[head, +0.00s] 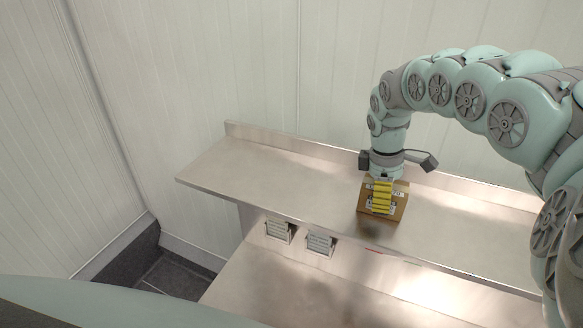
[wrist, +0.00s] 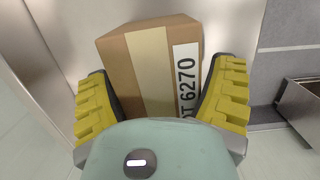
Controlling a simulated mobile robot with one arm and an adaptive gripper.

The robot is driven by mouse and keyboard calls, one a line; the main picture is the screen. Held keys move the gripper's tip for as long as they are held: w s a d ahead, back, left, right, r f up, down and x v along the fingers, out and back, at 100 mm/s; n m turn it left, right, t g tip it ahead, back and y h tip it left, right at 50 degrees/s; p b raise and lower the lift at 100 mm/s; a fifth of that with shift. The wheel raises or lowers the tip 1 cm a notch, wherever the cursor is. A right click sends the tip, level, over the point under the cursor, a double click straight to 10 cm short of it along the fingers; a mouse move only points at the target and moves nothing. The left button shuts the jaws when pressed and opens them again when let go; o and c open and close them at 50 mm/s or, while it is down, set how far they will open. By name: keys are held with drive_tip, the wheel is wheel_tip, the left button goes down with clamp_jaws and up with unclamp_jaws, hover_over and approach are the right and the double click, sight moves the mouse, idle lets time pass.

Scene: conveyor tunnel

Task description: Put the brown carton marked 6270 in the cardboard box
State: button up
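The brown carton (head: 397,211) is at the middle right of the upper steel shelf in the head view. In the wrist view the carton (wrist: 150,75) has a pale tape strip and a white label reading 6270. My gripper (head: 382,197) points down at it, with its yellow fingers along the carton. In the wrist view my gripper (wrist: 160,105) has one finger on each side, and both appear to press on it. Whether the carton's underside rests on the shelf or is slightly raised, I cannot tell. The cardboard box is not in view.
The steel shelf (head: 250,167) is bare to the left of the carton, with a raised back edge against the white panel wall. A lower steel surface (head: 260,290) lies in front. Two small metal units (head: 278,231) (head: 320,243) sit below the shelf's front edge.

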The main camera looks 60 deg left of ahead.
drive_tip(key=c, duration=1)
drive_tip(key=shift+w+r, duration=0.1)
drive_tip(key=b, duration=0.1)
drive_tip(key=r+b, duration=0.1)
drive_tip(key=shift+w+a+b, duration=0.15)
drive_tip(key=shift+w+b, duration=0.05)
drive_tip(key=shift+b, duration=0.2)
drive_tip(key=b, duration=0.3)
drive_tip(key=shift+s+d+r, duration=0.1)
drive_tip(key=shift+d+r, duration=0.15)
drive_tip(key=shift+r, duration=0.1)
wheel_tip(320, 180, up, 3)
drive_tip(key=shift+s+r+b, duration=0.1)
drive_tip(key=shift+b, duration=0.25)
drive_tip(key=r+b, duration=0.3)
drive_tip(key=shift+a+r, duration=0.1)
drive_tip(key=shift+a, duration=0.1)
drive_tip(key=shift+s+r+b, duration=0.1)
drive_tip(key=shift+r+b, duration=0.3)
drive_tip(key=shift+r, duration=0.5)
